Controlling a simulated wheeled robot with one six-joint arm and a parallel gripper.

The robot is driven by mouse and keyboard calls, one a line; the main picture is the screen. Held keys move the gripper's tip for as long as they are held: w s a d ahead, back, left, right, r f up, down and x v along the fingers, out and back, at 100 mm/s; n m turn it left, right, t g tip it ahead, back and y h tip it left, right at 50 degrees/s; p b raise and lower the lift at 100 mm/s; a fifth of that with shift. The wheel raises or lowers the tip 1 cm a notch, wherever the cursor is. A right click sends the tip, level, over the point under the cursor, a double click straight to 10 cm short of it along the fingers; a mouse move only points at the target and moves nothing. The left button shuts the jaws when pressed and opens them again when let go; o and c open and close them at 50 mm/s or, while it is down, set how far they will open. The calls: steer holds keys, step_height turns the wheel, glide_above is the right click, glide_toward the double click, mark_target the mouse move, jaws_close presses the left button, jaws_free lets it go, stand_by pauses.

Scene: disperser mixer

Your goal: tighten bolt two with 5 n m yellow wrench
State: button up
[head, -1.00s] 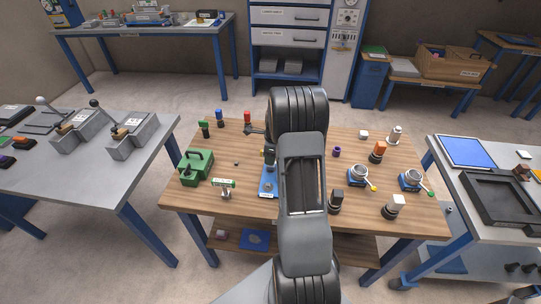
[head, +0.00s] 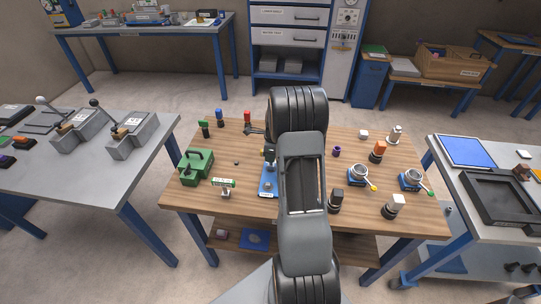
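My own arm stands in the middle of the head view and covers the centre of the wooden table (head: 300,231). My gripper is hidden behind it, so its fingers do not show. A blue-based device (head: 267,186) sits just left of the arm, partly covered. A dark upright part (head: 270,156) shows above its base; I cannot tell what it is. No bolt can be made out. Upright tools with blue (head: 219,115), green (head: 204,127) and red (head: 247,117) tops stand at the back left. I cannot make out a yellow wrench.
A green box (head: 196,167) and a small green-and-white item (head: 224,186) lie left. Grey benches flank the table left (head: 105,170) and right (head: 455,205).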

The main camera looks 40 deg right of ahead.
jaws_close()
steer(key=m+p, duration=0.1)
steer(key=m, duration=0.3)
steer(key=shift+r+m+p, duration=0.1)
steer(key=shift+m+p, duration=0.2)
steer(key=shift+m, duration=0.1)
steer(key=shift+m+h, duration=0.3)
steer(key=shift+m, duration=0.2)
steer(key=m+p, duration=0.1)
steer(key=m, duration=0.2)
steer(key=shift+d+m+h+p, duration=0.1)
steer(key=shift+m+h+p, duration=0.2)
steer(key=shift+m, duration=1)
steer(key=o, duration=0.6)
jaws_free()
